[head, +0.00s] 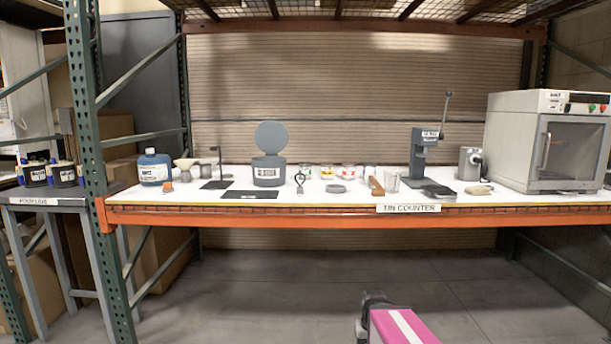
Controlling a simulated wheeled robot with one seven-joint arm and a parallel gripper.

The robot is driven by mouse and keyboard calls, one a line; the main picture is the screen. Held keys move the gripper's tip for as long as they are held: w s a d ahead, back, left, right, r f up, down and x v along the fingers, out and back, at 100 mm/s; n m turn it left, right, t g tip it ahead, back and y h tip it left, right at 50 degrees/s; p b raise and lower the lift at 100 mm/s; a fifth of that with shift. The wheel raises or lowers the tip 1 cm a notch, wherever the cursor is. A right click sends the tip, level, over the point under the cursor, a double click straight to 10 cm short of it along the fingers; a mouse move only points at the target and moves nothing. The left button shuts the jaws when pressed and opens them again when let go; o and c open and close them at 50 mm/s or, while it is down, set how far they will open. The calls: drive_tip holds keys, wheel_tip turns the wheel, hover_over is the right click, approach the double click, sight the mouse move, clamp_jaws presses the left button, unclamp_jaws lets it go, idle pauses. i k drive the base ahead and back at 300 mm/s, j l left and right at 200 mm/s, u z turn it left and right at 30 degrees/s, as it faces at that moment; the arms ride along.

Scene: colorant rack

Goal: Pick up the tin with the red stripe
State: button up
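Several small white tins with coloured marks stand in a row on the white counter (220,202), near its middle. The tin with the red stripe (348,171) appears to be the one right of centre in this row, upright; its mark is small and hard to read. A tin with a green mark (305,171) stands at the row's left end, and another tin (327,172) stands between them. My pink arm with a dark end part shows at the bottom of the head view, low in front of the counter and well apart from the tins. Gripper fingers cannot be made out.
A grey round disc (336,188) lies in front of the tins. A brown block (376,186) and a clear beaker (391,181) stand to their right. A grey lidded device (268,158) stands left, a lever press (422,155) right. An orange beam (300,216) edges the counter.

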sight(349, 172)
drive_tip(key=i+l+u, duration=0.25)
drive_tip(key=l, duration=0.6)
drive_tip(key=i+l+u, duration=0.25)
drive_tip(key=l, duration=0.65)
drive_tip(key=i+l+u, duration=0.1)
drive_tip(key=l+u, duration=0.15)
drive_tip(key=l, duration=0.65)
drive_tip(key=l+u, duration=0.25)
drive_tip(key=l, duration=0.7)
drive_tip(key=j+z, duration=0.15)
drive_tip(key=j, duration=0.4)
drive_tip(key=k+j+z, duration=0.15)
drive_tip(key=j, duration=0.35)
drive_tip(key=j+z, duration=0.15)
drive_tip(key=j, duration=0.35)
